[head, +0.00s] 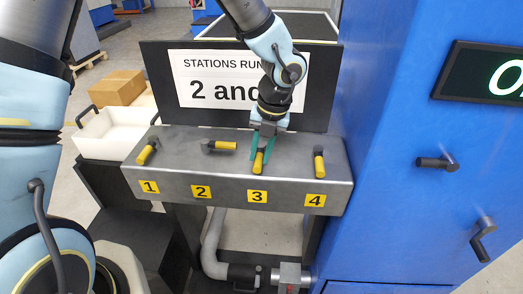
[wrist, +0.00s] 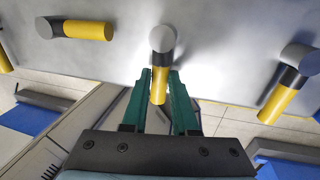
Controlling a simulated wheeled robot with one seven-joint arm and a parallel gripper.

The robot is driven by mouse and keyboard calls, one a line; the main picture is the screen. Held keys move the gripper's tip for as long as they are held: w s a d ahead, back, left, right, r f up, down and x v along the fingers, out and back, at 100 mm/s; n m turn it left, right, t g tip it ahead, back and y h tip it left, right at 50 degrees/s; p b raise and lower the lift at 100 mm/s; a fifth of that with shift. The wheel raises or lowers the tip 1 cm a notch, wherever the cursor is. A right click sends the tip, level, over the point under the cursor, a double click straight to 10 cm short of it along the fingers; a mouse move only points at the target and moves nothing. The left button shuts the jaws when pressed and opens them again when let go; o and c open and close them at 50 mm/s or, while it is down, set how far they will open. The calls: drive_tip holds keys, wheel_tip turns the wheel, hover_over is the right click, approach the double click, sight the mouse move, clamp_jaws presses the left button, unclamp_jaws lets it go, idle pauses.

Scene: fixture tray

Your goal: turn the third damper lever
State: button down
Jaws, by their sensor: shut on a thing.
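The third damper lever (head: 258,161) is yellow with a dark hub and stands above the yellow label 3 (head: 257,196) on the front of a grey metal box. Its handle points down toward the label. My gripper (head: 263,150) is shut on this lever, with its green fingers on either side of the handle. In the wrist view the lever (wrist: 160,80) hangs from its round grey hub between the two fingers (wrist: 161,105). The fingertips reach the upper part of the yellow handle.
Lever 1 (head: 146,152) and lever 4 (head: 319,164) point roughly down; lever 2 (head: 219,146) lies sideways, pointing right. A sign (head: 190,82), partly hidden by my arm, stands behind the box (head: 305,184). A blue cabinet (head: 395,215) stands close on the right. A white bin (head: 118,138) is at left.

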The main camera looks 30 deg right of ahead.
idle(0.3)
drive_tip(key=c, duration=0.7)
unclamp_jaws()
drive_tip(key=shift+r, duration=0.1)
drive_tip(key=r, duration=0.3)
drive_tip(key=s+d+r+b, duration=0.1)
drive_tip(key=r, duration=0.3)
drive_tip(key=r+b, duration=0.1)
drive_tip(key=r, duration=0.2)
drive_tip(key=shift+s+d+r, duration=0.15)
drive_tip(key=shift+d+r, duration=0.05)
drive_tip(key=shift+d, duration=0.1)
drive_tip(key=w+a+f+n+g+b, duration=0.1)
drive_tip(key=w+a+f+n, duration=0.1)
drive_tip(key=w+a+n, duration=0.55)
drive_tip(key=w+a+f+n+b, duration=0.1)
drive_tip(key=w+a+f+n, duration=0.2)
drive_tip(key=a+n, duration=1.5)
drive_tip(key=n, duration=0.1)
drive_tip(key=a+f+n+h+b, duration=0.1)
drive_tip(key=a+n, duration=0.5)
drive_tip(key=n, duration=0.2)
drive_tip(key=w+a+f+n+t, duration=0.1)
drive_tip(key=a+n, duration=0.4)
drive_tip(key=n, duration=0.3)
drive_tip(key=shift+a+f+n+h, duration=0.1)
drive_tip(key=shift+a+n+h, duration=0.15)
drive_tip(key=shift+a+h, duration=0.15)
